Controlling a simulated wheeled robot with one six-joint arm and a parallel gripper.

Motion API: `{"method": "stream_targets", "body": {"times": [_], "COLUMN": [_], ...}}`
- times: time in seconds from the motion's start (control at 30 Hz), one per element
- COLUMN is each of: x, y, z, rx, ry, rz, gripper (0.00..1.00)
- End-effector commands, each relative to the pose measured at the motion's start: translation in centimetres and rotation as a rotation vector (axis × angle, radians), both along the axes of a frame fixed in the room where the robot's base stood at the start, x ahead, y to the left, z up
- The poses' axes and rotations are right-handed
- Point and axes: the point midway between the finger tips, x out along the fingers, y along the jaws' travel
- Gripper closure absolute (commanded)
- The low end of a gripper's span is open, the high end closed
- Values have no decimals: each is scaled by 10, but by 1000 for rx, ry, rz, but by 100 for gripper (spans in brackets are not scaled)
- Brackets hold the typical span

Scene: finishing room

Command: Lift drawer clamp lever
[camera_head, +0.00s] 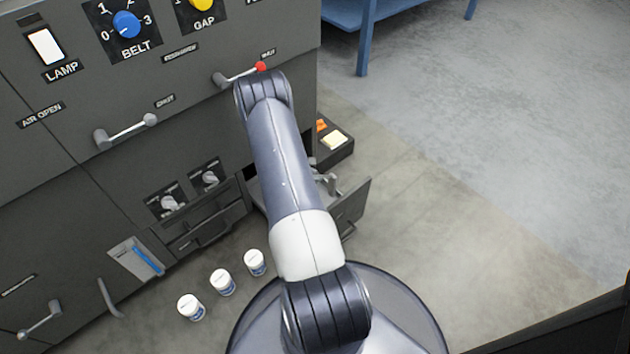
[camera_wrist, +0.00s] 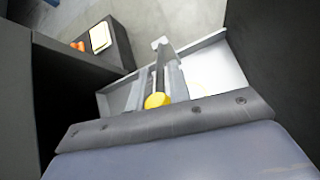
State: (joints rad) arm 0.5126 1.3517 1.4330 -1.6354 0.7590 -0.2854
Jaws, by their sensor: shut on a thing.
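The drawer (camera_head: 350,207) stands open at the lower right of the dark cabinet, partly hidden by my arm. In the wrist view its pale inside (camera_wrist: 213,68) shows. The clamp lever (camera_wrist: 157,100) has a yellow knob and stands in the drawer area, close in front of the wrist. My gripper (camera_wrist: 160,76) is at this lever, with grey bars close around its shaft, and is shut on it. The exact contact is hard to make out. In the head view my arm covers most of the drawer and the lever.
A red-tipped handle (camera_head: 242,74) is on the cabinet close to my arm. Several white jars (camera_head: 222,282) stand to the left. The floor at right is clear below a blue table (camera_head: 362,40).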

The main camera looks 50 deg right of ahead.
Motion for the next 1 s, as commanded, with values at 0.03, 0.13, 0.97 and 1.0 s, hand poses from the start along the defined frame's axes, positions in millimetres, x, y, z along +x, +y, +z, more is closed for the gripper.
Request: {"method": "stream_targets", "body": {"times": [0.03, 0.13, 0.97, 1.0], "x": [0, 1, -2, -3], "y": [-5, -10, -52, -54], "z": [12, 17, 37, 37], "rx": [36, 106, 482, 500], "ry": [-6, -13, -57, -59], "rz": [-6, -5, -6, -6], "gripper": [100, 100, 100, 100]}}
